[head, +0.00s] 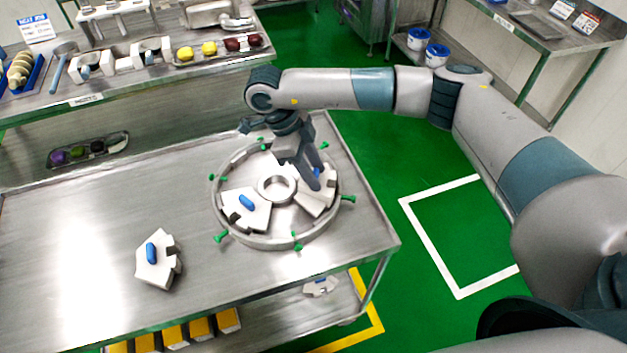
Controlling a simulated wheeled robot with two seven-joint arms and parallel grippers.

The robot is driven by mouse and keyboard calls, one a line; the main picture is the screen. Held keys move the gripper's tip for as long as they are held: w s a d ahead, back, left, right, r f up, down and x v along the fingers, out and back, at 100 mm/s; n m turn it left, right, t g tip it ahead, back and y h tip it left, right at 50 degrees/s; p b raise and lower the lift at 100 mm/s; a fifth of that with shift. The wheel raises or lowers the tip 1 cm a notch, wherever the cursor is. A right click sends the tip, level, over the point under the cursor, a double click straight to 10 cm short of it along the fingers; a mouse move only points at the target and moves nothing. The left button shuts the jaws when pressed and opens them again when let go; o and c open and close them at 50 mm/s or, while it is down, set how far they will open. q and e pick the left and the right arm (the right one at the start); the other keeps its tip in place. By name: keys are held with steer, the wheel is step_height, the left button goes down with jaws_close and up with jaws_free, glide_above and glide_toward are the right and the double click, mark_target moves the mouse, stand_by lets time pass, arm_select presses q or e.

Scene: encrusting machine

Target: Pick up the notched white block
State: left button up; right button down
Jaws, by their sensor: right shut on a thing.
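A notched white block (157,268) with a blue handle lies on the steel table, left of the metal ring (262,242). A second white block (240,223) with a blue handle lies inside the ring at its left. A third white block (311,205) is inside the ring at its right. My right gripper (314,180) reaches down over this third block and is shut on its blue handle. The gripper hides part of that block. I cannot tell whether the block is lifted. My left gripper is not in view.
Green pegs (221,237) stick out around the ring. A back shelf (130,88) carries white pieces and coloured items. Another white piece (320,287) and yellow-topped boxes (172,334) are on the lower shelf. The table's left part is mostly clear.

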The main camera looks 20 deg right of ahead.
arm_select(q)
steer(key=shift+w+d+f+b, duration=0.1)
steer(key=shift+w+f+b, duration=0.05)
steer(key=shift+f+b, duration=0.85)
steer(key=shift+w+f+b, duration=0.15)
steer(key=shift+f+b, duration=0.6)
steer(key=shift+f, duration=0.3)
arm_select(e)
steer(key=s+r, duration=0.7)
steer(key=s, duration=0.4)
steer(key=shift+s+d+r, duration=0.25)
steer(key=shift+s+r, duration=0.1)
steer(key=shift+r, duration=0.05)
steer(key=w+d+n+t+y, duration=0.1)
steer(key=w+n, duration=0.4)
steer(key=n, duration=0.6)
steer(key=w+d+r+n+t+y, duration=0.1)
steer(key=w+n+t, duration=0.4)
steer(key=n, duration=0.7)
steer(key=shift+d+r+n+t+y, duration=0.15)
steer(key=shift+d+n+t+y, duration=0.2)
steer(key=shift+d+y, duration=0.5)
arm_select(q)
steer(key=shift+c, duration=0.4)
arm_select(e)
steer(key=shift+a, duration=0.15)
